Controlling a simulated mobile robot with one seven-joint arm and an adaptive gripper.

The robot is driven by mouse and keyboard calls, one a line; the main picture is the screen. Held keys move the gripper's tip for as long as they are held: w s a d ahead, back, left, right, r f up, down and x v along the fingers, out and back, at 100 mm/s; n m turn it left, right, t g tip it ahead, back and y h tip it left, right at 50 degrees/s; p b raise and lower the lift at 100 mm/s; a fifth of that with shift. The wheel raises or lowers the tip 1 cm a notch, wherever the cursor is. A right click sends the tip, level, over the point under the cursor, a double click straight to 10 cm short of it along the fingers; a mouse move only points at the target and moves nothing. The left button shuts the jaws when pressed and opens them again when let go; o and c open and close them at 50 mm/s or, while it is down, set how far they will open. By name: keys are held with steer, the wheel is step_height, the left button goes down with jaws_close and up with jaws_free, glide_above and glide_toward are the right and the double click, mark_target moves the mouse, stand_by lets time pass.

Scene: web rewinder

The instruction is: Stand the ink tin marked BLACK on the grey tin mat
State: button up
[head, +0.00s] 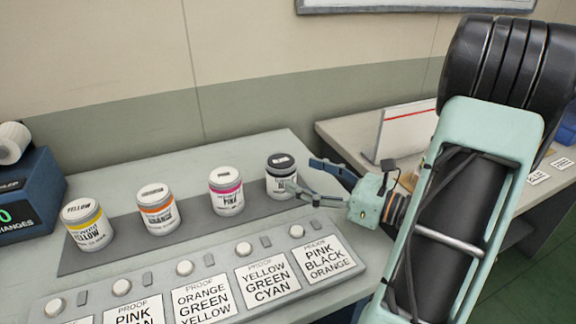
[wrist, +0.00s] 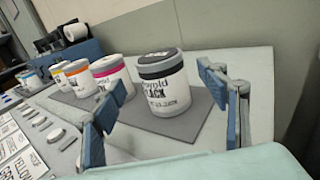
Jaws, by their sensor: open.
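The BLACK ink tin (head: 281,179) is white with a black band and dark lid. It stands upright near the right end of the grey tin mat (head: 112,252). In the wrist view the BLACK tin (wrist: 163,92) stands ahead, framed by the fingers, with bare mat (wrist: 202,108) at its right. My gripper (head: 304,175) is open at the tin's right side, its fingers pointing towards it. The nearer finger overlaps the tin's lower right edge in the head view; I cannot tell whether it touches.
YELLOW (head: 88,226), ORANGE (head: 157,211) and PINK (head: 226,191) tins stand in a row on the mat. A panel with knobs and proof cards (head: 200,300) lies along the front. A blue box (head: 30,195) stands at the left. Bench behind the mat is clear.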

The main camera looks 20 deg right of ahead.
steer(key=v, duration=0.5)
stand_by(0.4)
